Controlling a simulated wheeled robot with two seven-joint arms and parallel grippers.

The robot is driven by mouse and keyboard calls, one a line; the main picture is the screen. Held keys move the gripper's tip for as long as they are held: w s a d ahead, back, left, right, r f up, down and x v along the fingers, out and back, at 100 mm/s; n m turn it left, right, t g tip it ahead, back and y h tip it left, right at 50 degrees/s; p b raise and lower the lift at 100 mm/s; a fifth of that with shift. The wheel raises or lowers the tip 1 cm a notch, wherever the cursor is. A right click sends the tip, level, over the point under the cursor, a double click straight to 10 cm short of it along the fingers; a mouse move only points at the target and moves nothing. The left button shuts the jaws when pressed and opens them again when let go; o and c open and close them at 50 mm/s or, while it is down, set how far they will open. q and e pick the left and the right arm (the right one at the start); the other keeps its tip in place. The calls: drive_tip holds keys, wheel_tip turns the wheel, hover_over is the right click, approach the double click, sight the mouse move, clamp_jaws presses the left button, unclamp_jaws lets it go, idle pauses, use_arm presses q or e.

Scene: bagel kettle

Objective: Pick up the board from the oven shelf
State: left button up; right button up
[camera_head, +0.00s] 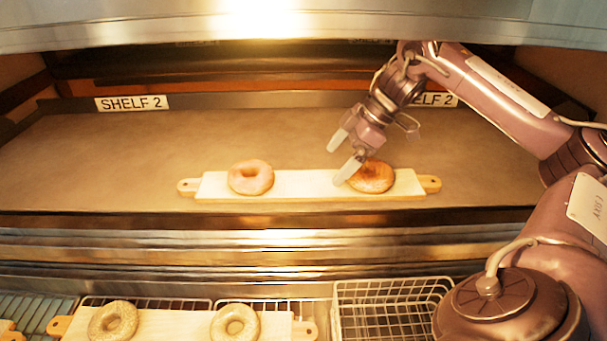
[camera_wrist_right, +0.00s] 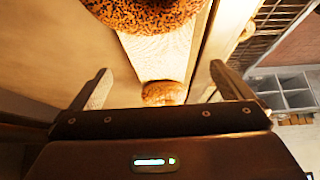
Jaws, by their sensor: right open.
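A long wooden board (camera_head: 305,184) with a handle at each end lies on the oven shelf (camera_head: 90,150), near its front edge. A pale bagel (camera_head: 250,177) sits on its left part and a browner bagel (camera_head: 372,177) on its right part. My right gripper (camera_head: 342,157) is open and empty above the board, just left of the browner bagel and overlapping it in the picture. My left gripper is out of view.
A second board (camera_head: 170,325) with two bagels (camera_head: 112,321) lies on a rack below the oven. A wire basket (camera_head: 390,305) stands right of it. The oven's metal hood (camera_head: 400,22) hangs low above the shelf. The shelf behind the board is clear.

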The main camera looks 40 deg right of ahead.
sight(312, 182)
drive_tip(key=x, duration=0.3)
drive_tip(key=shift+s+a+r+b, duration=0.1)
drive_tip(key=shift+a+b, duration=0.1)
drive_tip(key=shift+b, duration=0.15)
drive_tip(key=shift+w+a+f+p, duration=0.5)
drive_tip(key=shift+w+f+p, duration=0.2)
drive_tip(key=shift+w+p, duration=0.1)
drive_tip(key=shift+x, duration=1)
drive_tip(key=shift+d+f, duration=0.1)
drive_tip(key=shift+f, duration=0.1)
drive_tip(key=c, duration=1.2)
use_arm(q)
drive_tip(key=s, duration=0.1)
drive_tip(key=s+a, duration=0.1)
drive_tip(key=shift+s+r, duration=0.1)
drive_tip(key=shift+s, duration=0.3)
use_arm(e)
drive_tip(key=shift+w+r, duration=0.1)
